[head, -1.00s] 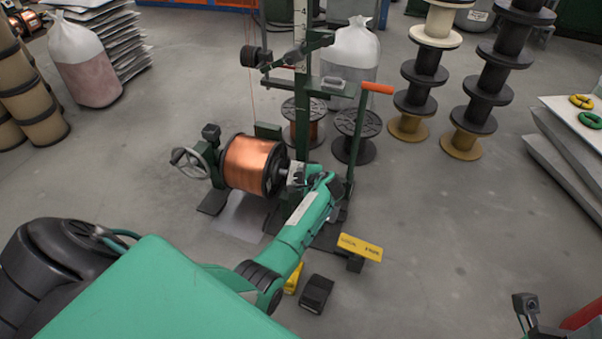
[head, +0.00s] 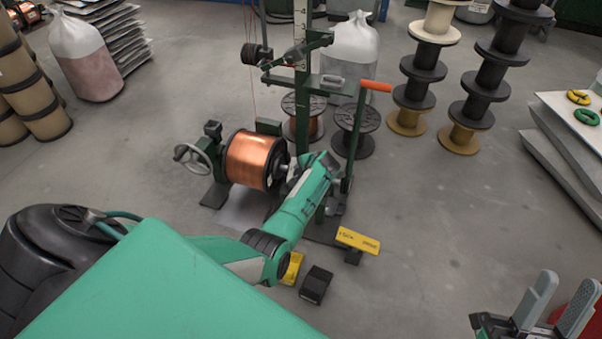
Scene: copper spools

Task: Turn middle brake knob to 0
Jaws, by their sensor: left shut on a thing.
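A green spool machine with a full copper spool (head: 255,160) stands in the middle of the head view. My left arm reaches in from the lower left to the machine's right side. My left gripper (head: 336,193) is mostly hidden behind my own wrist there, shut on what seems to be a brake knob. The knob itself is hidden, and its setting and which knob it is cannot be read. My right gripper (head: 568,281) is at the lower right, its two grey fingers apart and empty.
A lever with an orange handle (head: 376,86) rises at the right. A handwheel (head: 191,158) is at the left.

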